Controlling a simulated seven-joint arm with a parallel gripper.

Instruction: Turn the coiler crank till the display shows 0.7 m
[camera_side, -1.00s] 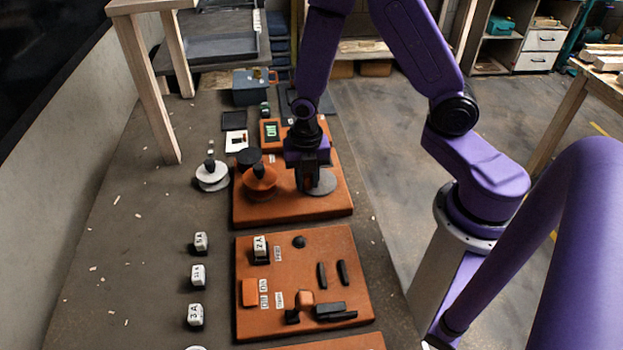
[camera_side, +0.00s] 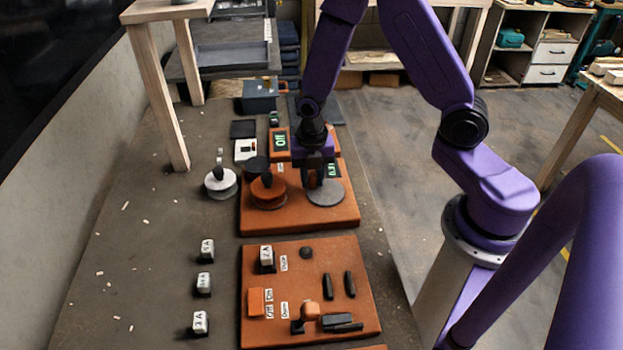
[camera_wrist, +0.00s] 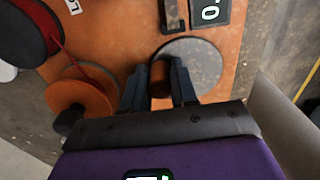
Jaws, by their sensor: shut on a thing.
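The coiler has a round grey crank disc (camera_side: 325,194) on the upper orange board. The disc also shows in the wrist view (camera_wrist: 205,64). My gripper (camera_side: 313,184) is over the left, far part of the disc. In the wrist view its two dark fingers are shut on the brown crank handle (camera_wrist: 160,78). A small display (camera_side: 334,170) with green digits stands just behind the disc. Its reading is too small to tell; the wrist view shows only a 0 on part of the display (camera_wrist: 210,11), cut by the frame edge.
An orange spool (camera_side: 268,193) and a dark spool (camera_side: 256,166) stand left of the disc. A white spool (camera_side: 220,184) stands off the board. Another green display (camera_side: 280,142) is behind. A nearer orange board (camera_side: 325,260) carries blocks, a knob and black bars.

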